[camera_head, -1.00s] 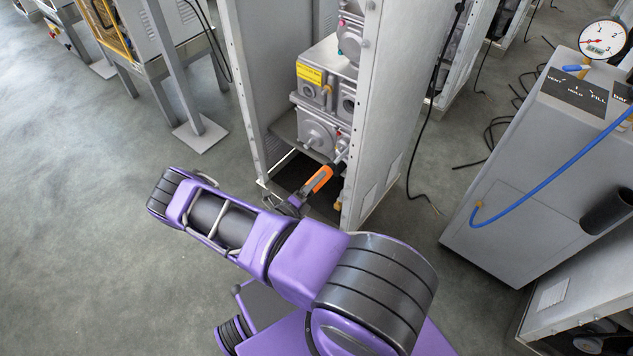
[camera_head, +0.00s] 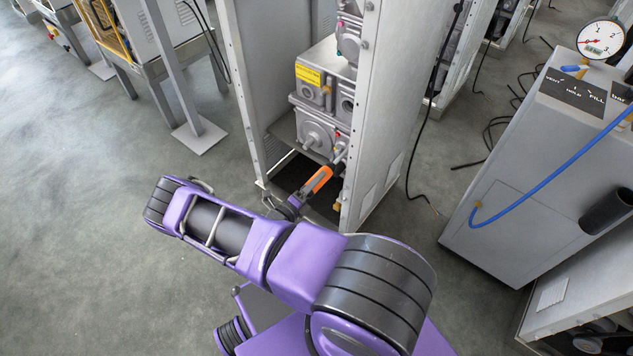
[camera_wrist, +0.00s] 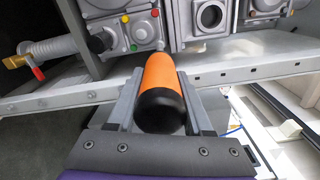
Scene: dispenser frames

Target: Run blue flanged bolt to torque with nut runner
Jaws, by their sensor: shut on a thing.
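The nut runner (camera_head: 317,180) is an orange tool with a black end. My gripper (camera_head: 297,202) is shut on it at the open front of a tall grey cabinet. The tool points up and right, its dark far end close to the lower grey housing; I cannot tell whether it touches anything. In the wrist view the nut runner (camera_wrist: 158,78) lies between the two grey fingers of my gripper (camera_wrist: 158,108), its rounded black end nearest the camera. I cannot make out the blue flanged bolt in either view; the tool's working end is hidden.
The cabinet's right side panel (camera_head: 385,120) stands close beside the tool. Grey housings (camera_head: 318,125) fill the cabinet's middle. A console (camera_head: 530,180) with a gauge and a blue hose stands at right. Black cables lie on the floor. Floor at left is open.

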